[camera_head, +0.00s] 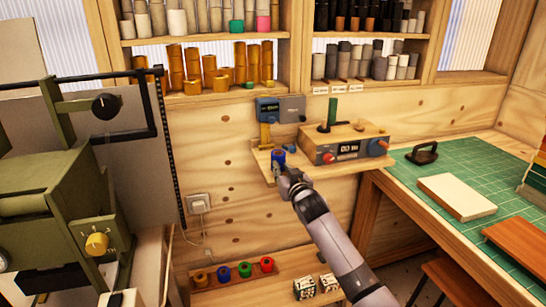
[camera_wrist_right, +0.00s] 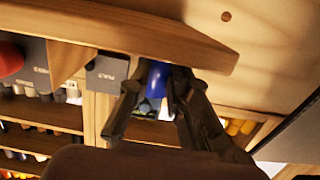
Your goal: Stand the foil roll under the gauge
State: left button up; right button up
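A blue foil roll (camera_head: 279,156) is upright at the front left of a small wooden wall shelf (camera_head: 259,163). My right gripper (camera_head: 281,170) reaches up to it from below right. In the right wrist view the blue roll (camera_wrist_right: 157,76) sits between the two fingers of the right gripper (camera_wrist_right: 155,92), which appear closed on its sides. Its underside and any contact with the shelf are hidden. A yellow bracket (camera_head: 265,136) stands just behind the roll, below a blue-grey device (camera_head: 268,110) on the wall; I cannot tell which part is the gauge. My left gripper is not in view.
Below, a wooden rack (camera_head: 235,284) holds several coloured rolls. A green machine (camera_head: 50,190) stands left, a green-matted bench (camera_head: 440,200) right. Shelves above hold many rolls.

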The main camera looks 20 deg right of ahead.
aim_at(280, 164)
jog(key=shift+w+a+f+b, duration=0.1)
jog(key=shift+w+b, duration=1.9)
jog(key=shift+w, duration=0.7)
jog(key=shift+w+b, duration=2.3)
jog(key=shift+b, duration=0.25)
jog(key=shift+s+a+p, duration=0.1)
jog(key=shift+p, duration=0.35)
jog(key=shift+s+r+p, duration=0.2)
jog(key=shift+s+p, duration=0.25)
jog(key=shift+p, duration=0.3)
jog(key=s+p, duration=0.3)
jog(key=p, duration=0.1)
jog(key=shift+s+p, duration=0.35)
jog(key=shift+s, duration=0.05)
jog(key=shift+s+p, duration=1)
jog(key=shift+s+d+f, duration=0.1)
jog(key=shift+d+f, duration=0.05)
jog(key=shift+d, duration=0.05)
jog(key=shift+f, duration=0.1)
